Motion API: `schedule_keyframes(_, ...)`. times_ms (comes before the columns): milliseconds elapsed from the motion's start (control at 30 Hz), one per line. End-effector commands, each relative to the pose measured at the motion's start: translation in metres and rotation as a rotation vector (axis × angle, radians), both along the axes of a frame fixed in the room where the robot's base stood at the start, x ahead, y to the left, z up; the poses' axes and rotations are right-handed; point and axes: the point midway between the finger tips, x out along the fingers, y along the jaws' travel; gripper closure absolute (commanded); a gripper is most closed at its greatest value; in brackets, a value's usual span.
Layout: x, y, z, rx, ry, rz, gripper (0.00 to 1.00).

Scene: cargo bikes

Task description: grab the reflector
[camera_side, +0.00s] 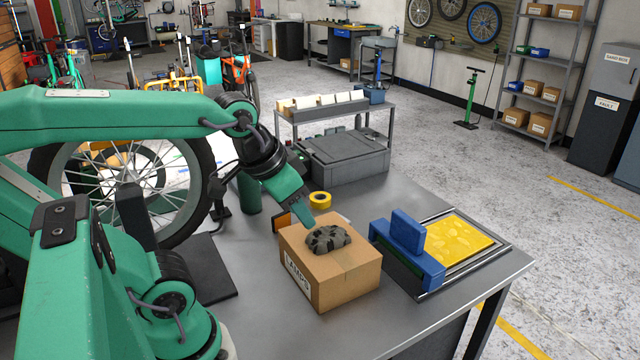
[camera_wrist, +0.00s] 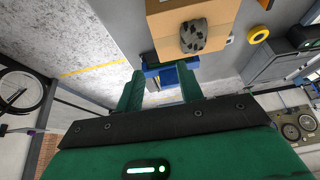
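I cannot make out the reflector for certain. An orange piece with a dark edge (camera_side: 284,222), possibly it, stands behind the left part of a cardboard box (camera_side: 345,279) in the side view, partly hidden by my arm and the box. My gripper (camera_side: 309,226) points down toward the box's back left in the side view; only one finger shows clearly there. In the wrist view my gripper (camera_wrist: 160,72) has its two green fingers apart with nothing between them. The box (camera_wrist: 188,14) is beyond the fingertips. A mottled dark grey lump (camera_side: 328,238) rests on the box top.
A yellow tape roll (camera_side: 320,200) lies behind the box. A blue clamp-like fixture (camera_side: 407,240) and a yellow-filled tray (camera_side: 499,243) stand to its right. A grey case (camera_side: 345,160) sits at the back. The bench's front right is bare.

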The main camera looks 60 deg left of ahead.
Motion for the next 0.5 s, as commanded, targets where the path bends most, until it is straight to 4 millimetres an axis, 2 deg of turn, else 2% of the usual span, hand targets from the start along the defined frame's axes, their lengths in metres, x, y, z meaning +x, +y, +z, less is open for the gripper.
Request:
schedule_keyframes(267, 0.035, 0.035, -0.003, 0.026, 0.084, 0.044, 0.63)
schedule_keyframes(500, 0.064, 0.076, -0.014, 0.038, 0.163, 0.077, 0.63)
